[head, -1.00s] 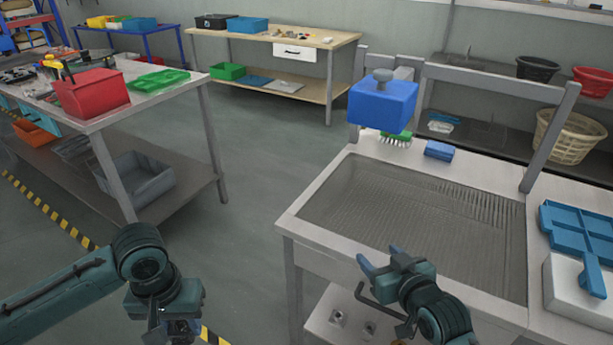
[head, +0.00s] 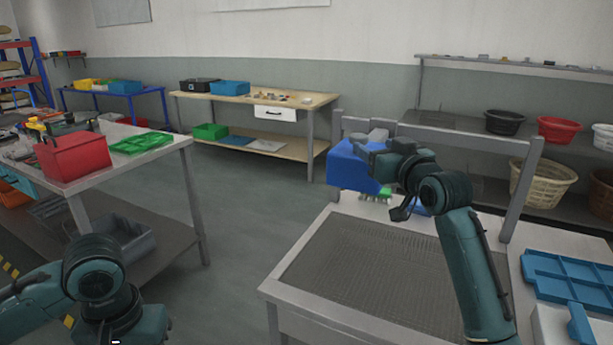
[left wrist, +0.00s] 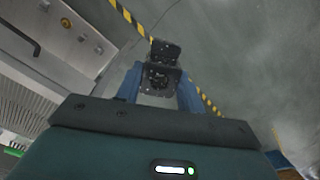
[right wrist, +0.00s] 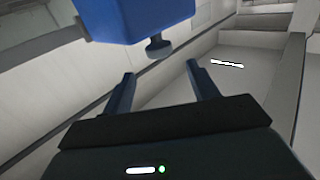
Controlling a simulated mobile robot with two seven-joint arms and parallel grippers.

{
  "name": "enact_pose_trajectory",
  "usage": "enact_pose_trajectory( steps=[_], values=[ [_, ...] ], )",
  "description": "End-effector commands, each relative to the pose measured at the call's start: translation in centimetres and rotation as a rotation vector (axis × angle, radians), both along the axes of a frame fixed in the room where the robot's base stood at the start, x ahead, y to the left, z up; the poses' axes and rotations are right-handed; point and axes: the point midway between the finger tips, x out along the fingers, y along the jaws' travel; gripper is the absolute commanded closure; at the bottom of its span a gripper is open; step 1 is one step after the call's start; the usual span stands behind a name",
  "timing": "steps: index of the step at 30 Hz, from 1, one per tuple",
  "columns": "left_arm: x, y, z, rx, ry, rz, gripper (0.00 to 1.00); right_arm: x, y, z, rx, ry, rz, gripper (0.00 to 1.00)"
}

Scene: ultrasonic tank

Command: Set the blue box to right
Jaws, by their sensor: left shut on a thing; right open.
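The blue box (head: 350,167) is at the back left of the sink bench, by the grey frame. Its grey knob (right wrist: 158,47) shows in the right wrist view, where the blue box (right wrist: 140,15) fills the top edge. My right gripper (head: 374,143) is at the box's top in the head view and partly covers it. In the right wrist view my right gripper (right wrist: 160,70) is open, its fingers apart with the knob just beyond the tips. My left gripper (left wrist: 160,78) is shut on a dark speckled part (left wrist: 162,70), low over the floor.
The sink bench (head: 290,288) has a mesh basin. A green brush (head: 376,196) lies below the box. A blue tray (head: 570,275) is at the right. The grey frame (head: 523,185) stands behind the bench. A table with a red box (head: 70,156) is at the left.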

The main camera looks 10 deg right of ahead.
Motion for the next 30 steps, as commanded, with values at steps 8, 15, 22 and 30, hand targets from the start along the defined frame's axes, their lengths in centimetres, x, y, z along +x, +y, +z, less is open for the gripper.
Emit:
enact_pose_trajectory(
  steps=[8,15,22,30],
  values=[
    [0.0,0.0,1.0,-0.001,-0.002,0.000,0.98,4.9,1.0,0.2,0.000,0.001,-0.001,0.41],
    [0.0,0.0,1.3,-0.001,-0.002,0.000,0.98,7.6,1.5,0.1,0.000,0.000,-0.001,0.41],
    [0.0,0.0,1.4,-0.001,-0.002,0.000,0.98,8.5,1.6,0.0,-0.001,-0.001,-0.001,0.41],
    [0.0,0.0,1.4,-0.001,-0.002,0.000,0.98,8.5,1.6,0.0,-0.001,0.000,-0.001,0.43]
  ],
)
